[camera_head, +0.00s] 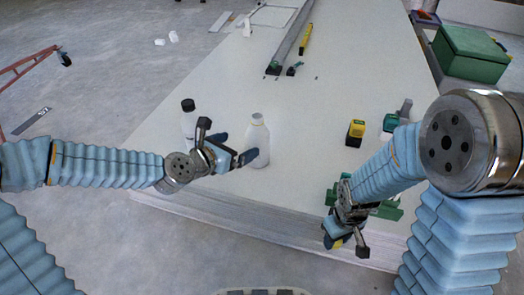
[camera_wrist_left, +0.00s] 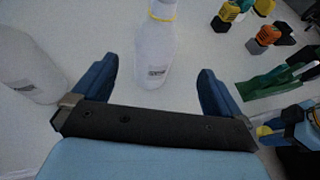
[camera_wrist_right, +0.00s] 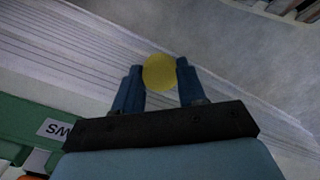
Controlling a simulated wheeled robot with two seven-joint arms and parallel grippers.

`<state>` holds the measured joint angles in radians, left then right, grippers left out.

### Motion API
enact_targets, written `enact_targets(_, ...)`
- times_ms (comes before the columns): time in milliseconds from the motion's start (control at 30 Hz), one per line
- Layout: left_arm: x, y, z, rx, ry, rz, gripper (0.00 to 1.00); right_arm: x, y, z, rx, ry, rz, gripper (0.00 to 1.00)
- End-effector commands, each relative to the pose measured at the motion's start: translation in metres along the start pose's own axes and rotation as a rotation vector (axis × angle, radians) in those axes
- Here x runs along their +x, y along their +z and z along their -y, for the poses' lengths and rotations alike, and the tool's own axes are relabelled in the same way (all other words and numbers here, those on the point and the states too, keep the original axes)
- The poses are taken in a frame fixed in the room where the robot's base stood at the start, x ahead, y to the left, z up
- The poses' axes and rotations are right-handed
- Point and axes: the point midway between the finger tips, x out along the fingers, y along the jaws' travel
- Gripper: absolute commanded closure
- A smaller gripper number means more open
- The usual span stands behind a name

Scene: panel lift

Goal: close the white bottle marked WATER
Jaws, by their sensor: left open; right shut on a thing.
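A white bottle (camera_head: 257,142) stands upright on the pale panel, with no cap seen on it. It also shows in the left wrist view (camera_wrist_left: 155,50), with a yellow ring at its neck and a label too small to read. My left gripper (camera_head: 233,148) is open, its fingers to either side of this bottle's lower part in the left wrist view; contact cannot be told. My right gripper (camera_wrist_right: 159,68) is shut on a round yellow cap (camera_wrist_right: 159,73), held near the panel's front edge.
A second white bottle (camera_head: 188,120) with a black cap stands to the left. A yellow-and-black item (camera_head: 355,132) and green items are on the right of the panel (camera_head: 300,180). A level-like yellow bar (camera_head: 305,39) lies farther back. A green box (camera_head: 470,53) stands behind right.

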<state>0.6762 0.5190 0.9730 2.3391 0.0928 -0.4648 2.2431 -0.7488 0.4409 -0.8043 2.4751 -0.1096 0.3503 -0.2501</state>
Motion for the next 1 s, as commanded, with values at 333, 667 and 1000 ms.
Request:
enact_targets(333, 0.031, -0.002, 0.001, 0.001, -0.004, 0.0, 0.0, 0.008, 0.0, 0.0, 0.0, 0.0, 0.0, 0.88)
enact_targets(667, 0.068, -0.001, 0.0, 0.003, -0.002, -0.002, 0.0, 0.012, 0.0, 0.0, 0.0, 0.0, 0.0, 0.88)
enact_targets(1000, 0.072, -0.002, -0.001, 0.002, -0.001, -0.002, 0.0, 0.013, 0.0, 0.0, 0.0, 0.0, 0.0, 0.88)
